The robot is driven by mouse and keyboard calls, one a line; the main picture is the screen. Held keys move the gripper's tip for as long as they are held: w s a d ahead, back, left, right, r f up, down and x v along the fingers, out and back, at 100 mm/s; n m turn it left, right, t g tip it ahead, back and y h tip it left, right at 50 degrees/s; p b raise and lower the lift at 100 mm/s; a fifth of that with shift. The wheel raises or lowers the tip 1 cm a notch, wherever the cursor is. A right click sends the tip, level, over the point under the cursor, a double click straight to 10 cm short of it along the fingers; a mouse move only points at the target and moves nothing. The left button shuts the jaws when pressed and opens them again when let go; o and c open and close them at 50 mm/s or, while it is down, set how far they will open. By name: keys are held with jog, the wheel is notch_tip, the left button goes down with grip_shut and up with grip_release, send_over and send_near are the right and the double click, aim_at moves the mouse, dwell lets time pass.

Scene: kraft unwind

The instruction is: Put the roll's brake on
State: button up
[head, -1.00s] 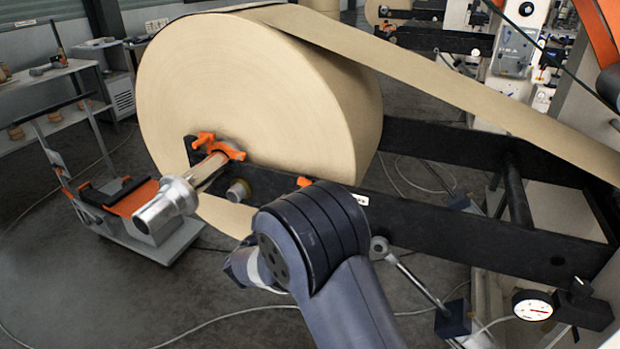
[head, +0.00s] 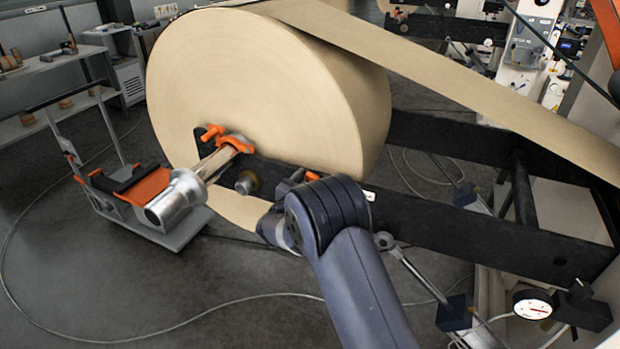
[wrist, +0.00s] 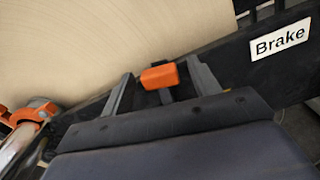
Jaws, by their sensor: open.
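The brake's orange handle (wrist: 160,76) shows in the wrist view on a dark stem by the black beam. A white label (wrist: 280,39) to its right reads "Brake". My gripper (wrist: 158,70) is open, with one finger on each side of the handle. A gap shows on both sides, so the fingers are not closed on it. In the head view the orange handle (head: 313,176) shows partly behind my wrist, and my gripper (head: 295,179) is mostly hidden by my arm. The big kraft roll (head: 255,90) stands behind the beam.
The black beam (head: 470,217) runs along the roll's side. A silver shaft end (head: 175,203) with an orange clamp (head: 237,145) sticks out left of my gripper. A cart (head: 130,190) stands at the left. A dial gauge (head: 533,303) is at the lower right. The front floor is open, with a cable.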

jog(key=shift+c, duration=0.2)
grip_shut()
dwell(0.5)
